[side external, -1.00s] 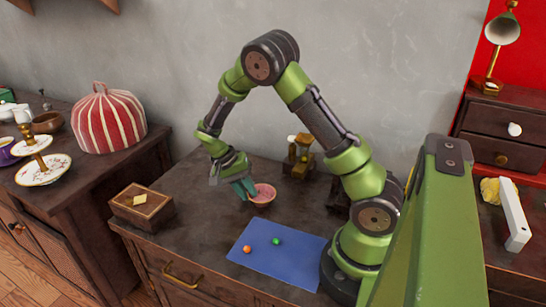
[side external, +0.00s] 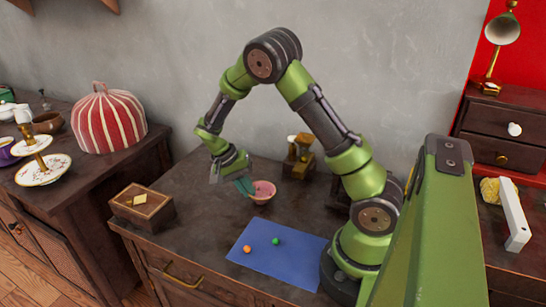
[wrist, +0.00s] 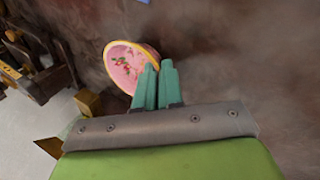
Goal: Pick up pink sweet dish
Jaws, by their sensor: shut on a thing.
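The pink sweet dish (side external: 264,193) is a small round bowl with a pink inside and a pale rim. In the wrist view the pink sweet dish (wrist: 124,64) shows a yellow rim and a floral pattern inside. My gripper (side external: 246,187) has teal fingers shut on the rim at the dish's left side. In the wrist view the fingertips of my gripper (wrist: 158,68) pinch the rim, and the dish hangs to their left. The part of the rim between the fingers is hidden. Whether the dish clears the cabinet top is hard to tell.
A blue mat (side external: 278,255) with an orange ball (side external: 247,250) and a green ball (side external: 276,241) lies in front. A wooden box (side external: 142,206) stands at the left. A brass-coloured object (side external: 299,158) stands behind the dish. The cabinet top between box and mat is clear.

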